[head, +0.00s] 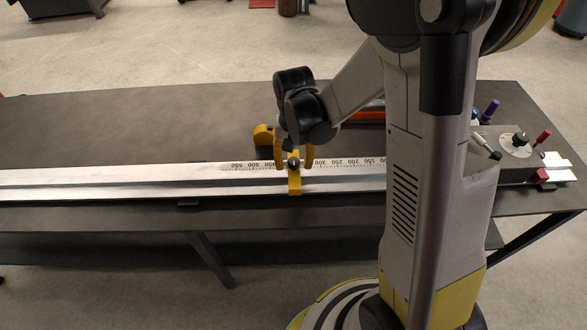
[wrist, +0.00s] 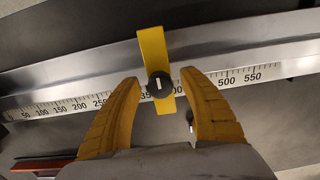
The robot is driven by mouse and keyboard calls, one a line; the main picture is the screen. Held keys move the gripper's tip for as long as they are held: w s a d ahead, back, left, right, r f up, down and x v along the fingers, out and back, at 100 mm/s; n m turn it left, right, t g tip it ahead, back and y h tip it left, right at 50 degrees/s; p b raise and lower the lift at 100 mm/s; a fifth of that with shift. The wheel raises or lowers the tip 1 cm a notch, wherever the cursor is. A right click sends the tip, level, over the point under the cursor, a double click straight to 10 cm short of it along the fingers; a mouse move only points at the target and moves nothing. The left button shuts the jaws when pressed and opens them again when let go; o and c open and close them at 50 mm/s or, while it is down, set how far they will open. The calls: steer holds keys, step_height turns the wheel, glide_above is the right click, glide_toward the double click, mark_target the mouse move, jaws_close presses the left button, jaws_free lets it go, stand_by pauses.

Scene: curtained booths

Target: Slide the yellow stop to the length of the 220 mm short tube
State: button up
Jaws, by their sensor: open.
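The yellow stop (head: 295,185) sits across the pale rail (head: 130,177), its black knob (wrist: 159,84) facing up. It stands between the 300 and 450 marks of the printed scale (head: 345,164). My gripper (head: 294,155) is open above the stop. In the wrist view its two yellow fingers (wrist: 160,76) lie on either side of the knob, with gaps to both. The stop's yellow strip (wrist: 152,45) reaches across the rail there. Part of the scale is hidden behind my fingers. I cannot identify the 220 mm short tube.
An orange-red bar (head: 362,114) lies behind the rail, partly hidden by my arm. A yellow piece (head: 263,134) stands just behind my gripper. At the right are a disc with a black knob (head: 516,144), a purple item (head: 490,111) and a red block (head: 541,177). The bench's left is clear.

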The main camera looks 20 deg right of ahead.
jaws_close()
steer(key=shift+s+d+b, duration=0.15)
steer(key=shift+s+d, duration=0.6)
steer(key=shift+d, duration=1.55)
steer(key=shift+s+d+b, duration=0.1)
steer(key=shift+s+d, duration=0.65)
steer(key=shift+d, duration=1.55)
steer(key=shift+s+d+b, duration=0.15)
steer(key=shift+s+d, duration=0.6)
steer(key=shift+d, duration=1.55)
steer(key=shift+o, duration=0.2)
jaws_free()
steer(key=shift+d, duration=0.1)
steer(key=shift+r, duration=0.1)
